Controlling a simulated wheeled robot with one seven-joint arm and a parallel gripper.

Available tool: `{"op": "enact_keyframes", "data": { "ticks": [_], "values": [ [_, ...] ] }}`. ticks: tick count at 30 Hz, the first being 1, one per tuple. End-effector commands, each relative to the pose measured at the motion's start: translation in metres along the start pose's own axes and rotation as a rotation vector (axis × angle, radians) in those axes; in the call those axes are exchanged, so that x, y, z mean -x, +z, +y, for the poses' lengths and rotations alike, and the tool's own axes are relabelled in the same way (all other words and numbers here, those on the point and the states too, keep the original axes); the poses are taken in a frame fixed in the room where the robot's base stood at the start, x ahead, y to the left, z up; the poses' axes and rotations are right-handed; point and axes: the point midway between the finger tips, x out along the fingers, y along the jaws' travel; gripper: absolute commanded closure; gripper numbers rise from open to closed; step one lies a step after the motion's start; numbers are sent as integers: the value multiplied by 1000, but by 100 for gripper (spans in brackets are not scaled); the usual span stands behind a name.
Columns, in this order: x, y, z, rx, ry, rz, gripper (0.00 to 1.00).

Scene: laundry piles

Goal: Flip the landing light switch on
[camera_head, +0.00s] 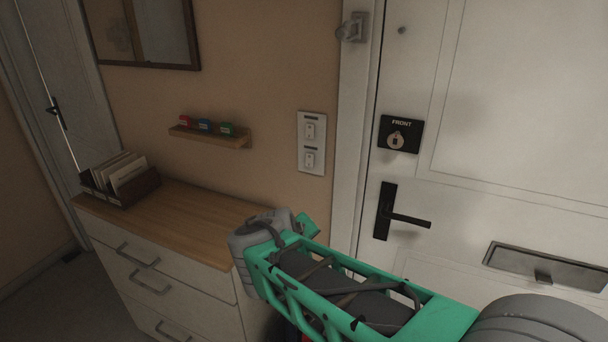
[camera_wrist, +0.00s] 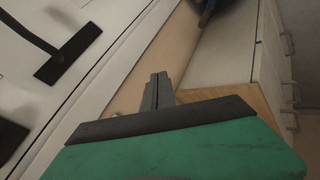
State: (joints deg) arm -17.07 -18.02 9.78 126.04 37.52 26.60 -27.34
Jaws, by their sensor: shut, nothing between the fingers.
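A pale switch plate (camera_head: 312,143) is on the tan wall just left of the front door frame. It carries an upper switch (camera_head: 310,131) and a lower switch (camera_head: 309,159), each under a small dark label too small to read. I cannot tell which is the landing switch or how either is set. My gripper (camera_wrist: 158,91) shows in the wrist view with its grey fingers together and nothing between them. In the head view my green and grey arm reaches in below the plate, and its fingertips cannot be made out. The switch plate is not visible in the wrist view.
A white chest of drawers with a wooden top (camera_head: 205,215) stands left of my arm, with a letter holder (camera_head: 120,182) on it. A small shelf (camera_head: 210,137) with coloured items juts from the wall. The door handle (camera_head: 405,218) sticks out at right.

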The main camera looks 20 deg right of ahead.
Motion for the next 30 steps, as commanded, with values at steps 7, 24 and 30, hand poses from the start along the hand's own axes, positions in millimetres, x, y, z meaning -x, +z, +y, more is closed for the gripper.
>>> {"op": "enact_keyframes", "data": {
  "ticks": [7,24,30],
  "values": [
    [24,-100,38,494,615,88,100],
    [29,-115,56,560,714,76,100],
    [-3,-125,82,560,714,73,100]
  ]
}}
